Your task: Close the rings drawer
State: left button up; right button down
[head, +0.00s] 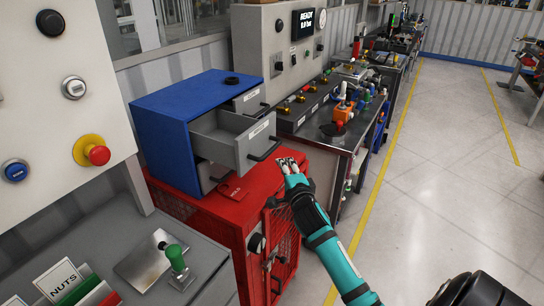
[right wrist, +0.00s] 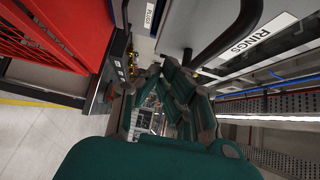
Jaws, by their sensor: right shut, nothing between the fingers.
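The blue drawer cabinet (head: 165,130) stands on a red cabinet. One of its grey drawers (head: 258,148) is pulled well out, with a dark handle on its front; its inside looks empty where I can see it. In the right wrist view a label reading RINGS (right wrist: 257,33) is on a drawer front close by, beside a dark handle (right wrist: 228,30). My right gripper (head: 288,163) is shut and empty, just in front of and slightly below the open drawer's handle. I cannot tell if it touches. It also shows in the right wrist view (right wrist: 170,95). My left gripper is not in view.
The red cabinet (head: 225,207) has a mesh door at its front. A grey panel with a READY display (head: 303,23) stands behind. A workbench with tools (head: 345,130) is to the right. Clear floor (head: 430,170) lies further right. A nuts card (head: 60,278) is at front left.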

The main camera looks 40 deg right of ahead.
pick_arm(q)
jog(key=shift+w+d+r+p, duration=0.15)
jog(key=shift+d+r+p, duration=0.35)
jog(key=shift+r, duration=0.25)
pick_arm(e)
jog(key=w, duration=0.2)
jog(key=w+a, duration=0.1)
jog(key=w, duration=0.1)
jog(key=shift+w+a, duration=0.15)
jog(key=shift+w, duration=0.05)
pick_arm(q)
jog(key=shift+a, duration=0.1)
